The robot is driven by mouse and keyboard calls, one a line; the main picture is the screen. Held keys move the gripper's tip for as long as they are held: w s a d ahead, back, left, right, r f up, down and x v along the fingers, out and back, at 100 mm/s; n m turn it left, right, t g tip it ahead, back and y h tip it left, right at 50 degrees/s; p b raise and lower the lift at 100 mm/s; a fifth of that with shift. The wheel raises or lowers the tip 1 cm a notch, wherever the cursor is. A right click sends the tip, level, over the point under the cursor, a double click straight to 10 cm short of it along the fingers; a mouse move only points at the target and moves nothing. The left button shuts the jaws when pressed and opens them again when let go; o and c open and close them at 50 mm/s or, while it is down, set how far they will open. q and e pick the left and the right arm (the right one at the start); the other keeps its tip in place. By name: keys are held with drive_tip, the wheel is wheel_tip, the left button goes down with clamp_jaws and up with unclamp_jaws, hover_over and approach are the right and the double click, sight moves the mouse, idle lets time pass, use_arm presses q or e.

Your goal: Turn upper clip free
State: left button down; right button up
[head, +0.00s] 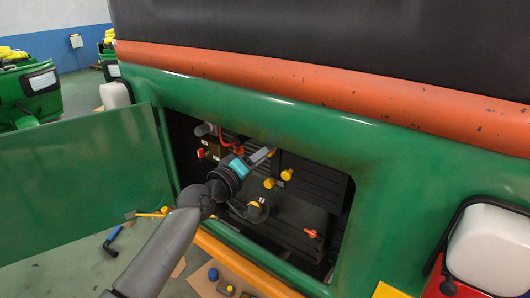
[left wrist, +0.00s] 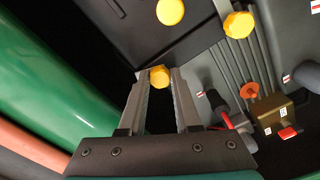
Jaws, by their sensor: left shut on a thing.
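The open compartment (head: 310,200) in the green body holds black ribbed panels with yellow clips. My left gripper (head: 266,155) reaches into it from the left, at the upper part. Its fingers (left wrist: 159,82) are shut on the upper yellow clip (left wrist: 159,76), whose head shows between the fingertips in the left wrist view. Two other yellow clips (head: 287,174) (head: 269,183) sit to the right and below; they also show in the left wrist view (left wrist: 239,24) (left wrist: 170,12). The clip's base is hidden by the fingers. My right gripper is not in view.
A green door (head: 85,165) stands open on the left. A blue-handled tool (head: 111,240) lies on the floor. The compartment's green frame surrounds my arm's reach.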

use_arm(q)
drive_tip(key=shift+f+n+p, duration=0.1)
drive_tip(key=shift+n+p, duration=0.3)
drive_tip(key=shift+n, duration=1.5)
drive_tip(key=c, duration=0.6)
unclamp_jaws()
drive_tip(key=shift+s, duration=0.1)
drive_tip(key=v, duration=1.5)
drive_tip(key=shift+b, duration=0.3)
